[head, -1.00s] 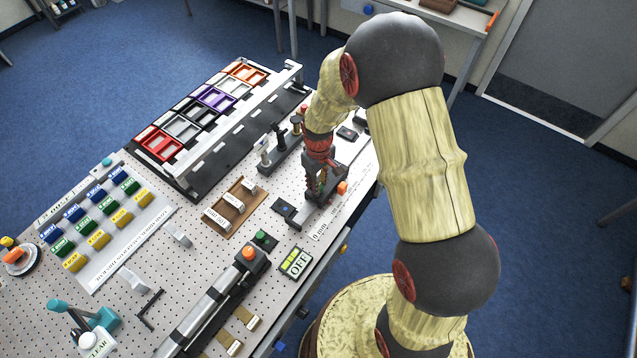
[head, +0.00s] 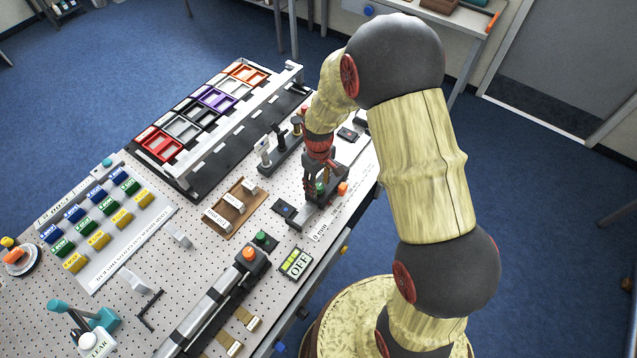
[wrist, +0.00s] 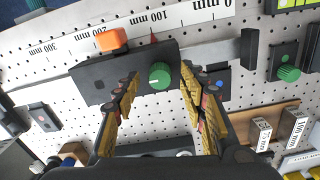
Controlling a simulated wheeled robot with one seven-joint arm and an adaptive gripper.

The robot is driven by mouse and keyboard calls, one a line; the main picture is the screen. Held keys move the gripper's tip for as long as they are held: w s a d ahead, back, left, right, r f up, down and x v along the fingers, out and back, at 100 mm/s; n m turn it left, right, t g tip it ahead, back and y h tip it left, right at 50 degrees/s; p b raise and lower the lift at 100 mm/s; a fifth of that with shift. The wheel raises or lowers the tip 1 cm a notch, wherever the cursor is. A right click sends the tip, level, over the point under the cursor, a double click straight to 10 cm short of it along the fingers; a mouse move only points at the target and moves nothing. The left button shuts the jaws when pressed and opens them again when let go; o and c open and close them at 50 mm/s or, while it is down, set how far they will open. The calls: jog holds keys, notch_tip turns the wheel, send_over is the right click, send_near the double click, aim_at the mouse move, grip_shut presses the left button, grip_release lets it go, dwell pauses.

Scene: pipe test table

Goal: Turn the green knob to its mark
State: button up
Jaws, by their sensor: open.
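A green knob (wrist: 160,76) sits on a dark block (wrist: 93,88) on the pegboard in the wrist view, with a small pale line on its face. In the head view the knob (head: 320,188) shows just under my gripper (head: 318,174). In the wrist view my gripper (wrist: 160,83) is open and empty, with one yellow-lined finger on each side of the knob. I see gaps between fingers and knob; how high the tips are above it I cannot tell. An orange block (wrist: 112,39) is on the same dark block.
A millimetre scale (wrist: 180,18) runs behind the knob. A second green knob (wrist: 289,73) is at the right, near a dark slider end (wrist: 248,47). A wooden tray (head: 231,207) with labelled blocks and a small post rack (head: 276,151) stand close to my gripper.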

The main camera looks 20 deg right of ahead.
aim_at(319, 187)
jog(key=shift+r, duration=0.15)
notch_tip(319, 187, up, 12)
dwell(0.5)
dwell(0.4)
jog(key=s+r+m+t+b, duration=0.2)
jog(key=s+b, duration=0.5)
jog(key=s, duration=0.4)
jog(key=s+r+m+t+b, duration=0.3)
jog(key=s+r+b, duration=0.2)
jog(key=s+b, duration=0.3)
jog(key=s, duration=0.3)
jog(key=shift+r+t, duration=0.25)
jog(key=shift+t, duration=0.05)
